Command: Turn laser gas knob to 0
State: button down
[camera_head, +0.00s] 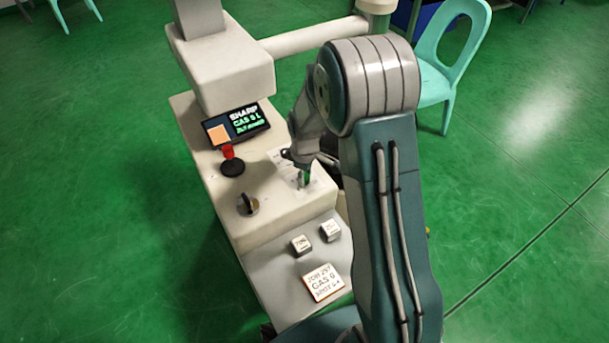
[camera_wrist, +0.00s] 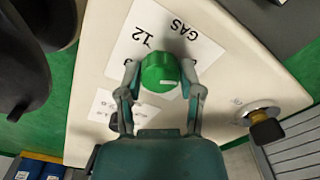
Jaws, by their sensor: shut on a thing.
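The green gas knob (camera_wrist: 161,70) sits on a white card (camera_wrist: 205,52) printed "GAS" and "12" in the wrist view. Other marks on the card are partly hidden by the knob and fingers. A short pale line shows on the knob. My gripper (camera_wrist: 160,77) is shut on the knob, one finger at each side. In the head view my gripper (camera_head: 302,160) reaches down to the green knob (camera_head: 307,177) at the right of the cream machine top; my arm hides part of that area.
A red-topped black control (camera_head: 231,158) and a black knob (camera_head: 248,204) stand left of the gas knob. The black knob also shows in the wrist view (camera_wrist: 267,130). A turquoise chair (camera_head: 438,75) stands behind.

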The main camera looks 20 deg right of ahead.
jog(key=shift+w+n, duration=0.15)
jog(key=shift+n, duration=0.45)
jog(key=shift+c, duration=1.3)
grip_release()
notch_tip(320, 180, up, 12)
jog(key=shift+a+f, duration=0.1)
jog(key=s+r+m+t, duration=0.3)
jog(key=s+r+m, duration=0.2)
jog(key=s+r, duration=0.75)
jog(key=s+r+m+t, duration=0.2)
jog(key=s+m, duration=0.4)
jog(key=s, duration=0.6)
jog(key=shift+s+r+t, duration=0.3)
jog(key=shift+s+r, duration=0.05)
jog(key=shift+r, duration=0.4)
